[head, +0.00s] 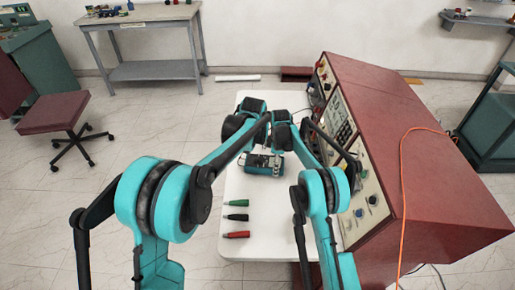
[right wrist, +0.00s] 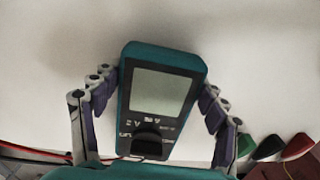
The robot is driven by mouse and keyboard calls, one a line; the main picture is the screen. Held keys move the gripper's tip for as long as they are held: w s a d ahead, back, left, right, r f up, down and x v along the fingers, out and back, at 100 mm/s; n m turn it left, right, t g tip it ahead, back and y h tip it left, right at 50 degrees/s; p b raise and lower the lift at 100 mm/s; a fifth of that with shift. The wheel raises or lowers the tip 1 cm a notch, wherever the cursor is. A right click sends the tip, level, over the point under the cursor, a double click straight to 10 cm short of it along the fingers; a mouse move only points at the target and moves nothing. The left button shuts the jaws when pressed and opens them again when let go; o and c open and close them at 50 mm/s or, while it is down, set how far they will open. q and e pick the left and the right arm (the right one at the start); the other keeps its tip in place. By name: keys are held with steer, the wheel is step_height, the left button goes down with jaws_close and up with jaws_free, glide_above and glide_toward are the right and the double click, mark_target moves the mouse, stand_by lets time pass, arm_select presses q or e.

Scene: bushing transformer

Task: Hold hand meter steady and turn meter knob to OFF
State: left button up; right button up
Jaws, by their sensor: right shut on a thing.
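The hand meter (head: 265,166) is teal and black and lies over the white table. In the right wrist view the meter (right wrist: 160,95) shows its blank grey screen, slightly tilted. Its dark round knob (right wrist: 148,138) sits below the screen; its setting is too small to read. My right gripper (right wrist: 160,105) has its fingers along both sides of the meter and is shut on it. My left gripper (head: 262,149) is at the far side of the meter in the head view, partly hidden among the arm links. I cannot tell whether its fingers are open or touch the knob.
Green (head: 238,202), black (head: 236,217) and red (head: 236,235) probe-like pieces lie on the white table (head: 262,250). A red console (head: 430,160) with a knobbed panel stands along the table's right side. An orange cable (head: 401,190) hangs over it.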

stand_by(0.3)
steer(key=o, duration=1.6)
steer(key=shift+o, duration=0.2)
steer(key=shift+r, duration=0.1)
